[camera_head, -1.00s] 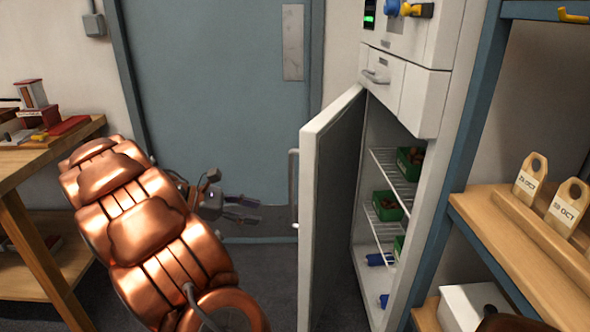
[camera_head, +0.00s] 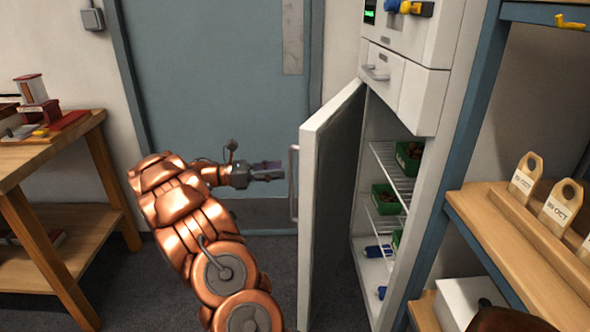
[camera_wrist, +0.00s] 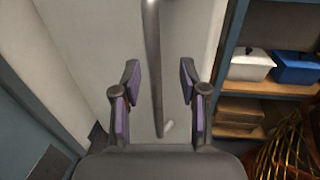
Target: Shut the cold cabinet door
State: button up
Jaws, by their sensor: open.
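The cold cabinet door (camera_head: 325,215) stands open in the head view, swung out toward the left from the white cabinet (camera_head: 432,180). Its bar handle (camera_head: 293,184) runs upright on the door's outer face. My gripper (camera_head: 282,171) is just left of the handle, pointing at it. In the wrist view my gripper (camera_wrist: 158,92) is open, its purple-padded fingers apart. The handle (camera_wrist: 154,70) shows upright between them, and I see no finger touching it. The door's pale outer face (camera_wrist: 195,30) lies behind the handle.
Inside the cabinet, wire shelves (camera_head: 385,160) hold green punnets (camera_head: 386,198). A wooden shelf with tags (camera_head: 470,205) stands close on the right. A wooden table (camera_head: 62,150) is at the left. A closed blue door (camera_head: 215,80) is behind. The floor by the cabinet door is clear.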

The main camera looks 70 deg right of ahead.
aim_at(292, 169)
jog(key=x, duration=0.6)
jog(key=shift+s, duration=0.1)
jog(key=shift+c, duration=0.3)
grip_shut()
